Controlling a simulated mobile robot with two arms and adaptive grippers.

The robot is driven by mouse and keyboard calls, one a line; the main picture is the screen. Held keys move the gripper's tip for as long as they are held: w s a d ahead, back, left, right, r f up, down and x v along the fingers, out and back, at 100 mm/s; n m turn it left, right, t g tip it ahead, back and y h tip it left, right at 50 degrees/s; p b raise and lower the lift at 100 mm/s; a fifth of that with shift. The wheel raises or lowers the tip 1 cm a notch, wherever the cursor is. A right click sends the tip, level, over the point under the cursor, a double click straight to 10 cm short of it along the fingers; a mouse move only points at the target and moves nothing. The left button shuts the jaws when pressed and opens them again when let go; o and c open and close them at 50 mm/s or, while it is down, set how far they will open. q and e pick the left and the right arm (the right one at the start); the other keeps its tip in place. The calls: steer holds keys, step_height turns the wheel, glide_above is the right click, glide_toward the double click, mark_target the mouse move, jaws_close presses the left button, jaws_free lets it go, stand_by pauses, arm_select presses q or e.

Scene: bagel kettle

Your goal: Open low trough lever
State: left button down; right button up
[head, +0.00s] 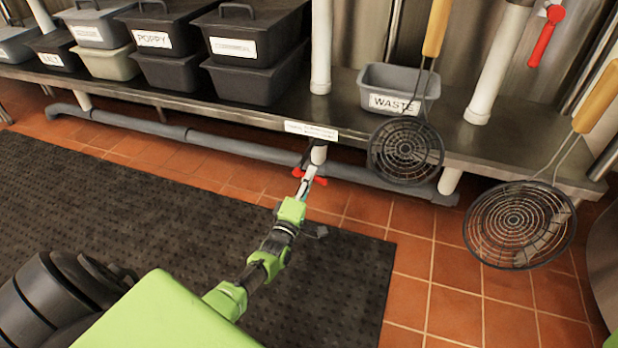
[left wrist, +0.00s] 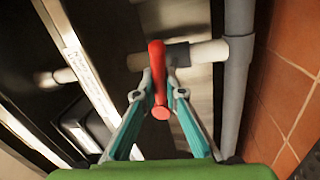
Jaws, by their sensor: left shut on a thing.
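The red lever (head: 320,181) sits on a short white pipe (head: 319,155) below the front edge of the steel shelf. My left gripper (head: 309,178) reaches it from below. In the left wrist view the lever (left wrist: 158,90) stands between the two fingers of my left gripper (left wrist: 160,80), which is shut on it. The lever's round end points toward the camera, across the white pipe and its dark collar (left wrist: 177,56). My right gripper does not show.
A grey pipe (head: 215,143) runs low along the steel shelf (head: 345,113). A waste bin (head: 400,80) and lidded dark bins (head: 255,78) stand on the shelf. Two wire skimmers (head: 405,152) (head: 520,225) hang at the right. A black mat (head: 120,215) covers much of the tiled floor.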

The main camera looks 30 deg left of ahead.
arm_select(q)
steer(key=shift+r+n, duration=0.2)
steer(key=shift+n, duration=0.5)
steer(key=c, duration=2.1)
jaws_free()
steer(key=v, duration=1.2)
